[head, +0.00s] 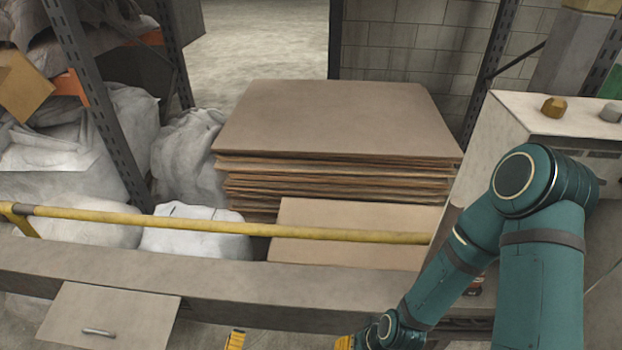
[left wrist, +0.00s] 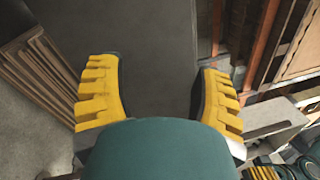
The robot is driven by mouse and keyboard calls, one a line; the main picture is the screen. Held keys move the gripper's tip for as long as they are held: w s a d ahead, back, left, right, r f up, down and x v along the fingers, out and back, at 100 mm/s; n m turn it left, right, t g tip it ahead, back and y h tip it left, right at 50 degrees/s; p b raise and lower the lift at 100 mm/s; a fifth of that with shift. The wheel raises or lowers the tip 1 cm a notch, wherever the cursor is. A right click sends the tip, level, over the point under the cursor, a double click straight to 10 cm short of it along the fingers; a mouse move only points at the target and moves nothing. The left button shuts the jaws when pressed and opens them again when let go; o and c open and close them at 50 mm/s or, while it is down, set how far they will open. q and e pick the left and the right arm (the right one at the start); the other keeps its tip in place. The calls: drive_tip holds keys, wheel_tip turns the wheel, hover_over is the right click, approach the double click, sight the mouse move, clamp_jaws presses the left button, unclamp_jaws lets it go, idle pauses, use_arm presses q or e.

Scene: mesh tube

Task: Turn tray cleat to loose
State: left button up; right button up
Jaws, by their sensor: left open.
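A yellow rail (head: 230,226) runs above a long grey beam (head: 230,281). Behind are stacked brown sheets (head: 335,118) and white sacks (head: 195,233). A dark rack post (head: 105,100) stands left. A pale cabinet (head: 515,110) with a brass knob (head: 554,106) stands right.

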use_arm(q)
drive_tip(key=s+d+r+m+g+h, duration=0.3)
drive_tip(key=d+m+g+h, duration=0.35)
drive_tip(key=d+m, duration=0.2)
drive_tip(key=s+d+r+m+g+h, duration=0.2)
drive_tip(key=s+d+m+g+h, duration=0.2)
drive_tip(key=d+m+g+h, duration=0.45)
drive_tip(key=s+a+m+g+y, duration=0.3)
drive_tip(key=s+m+g+y, duration=0.5)
drive_tip(key=m, duration=0.9)
drive_tip(key=w+a+r+m+t+y, duration=0.3)
drive_tip(key=w+r+m+t+y, duration=0.2)
drive_tip(key=m, duration=0.7)
wheel_tip(320, 180, up, 3)
drive_tip(key=shift+w+f+m+y, duration=0.15)
drive_tip(key=shift+w+m+y, duration=0.2)
drive_tip(key=shift+w, duration=0.5)
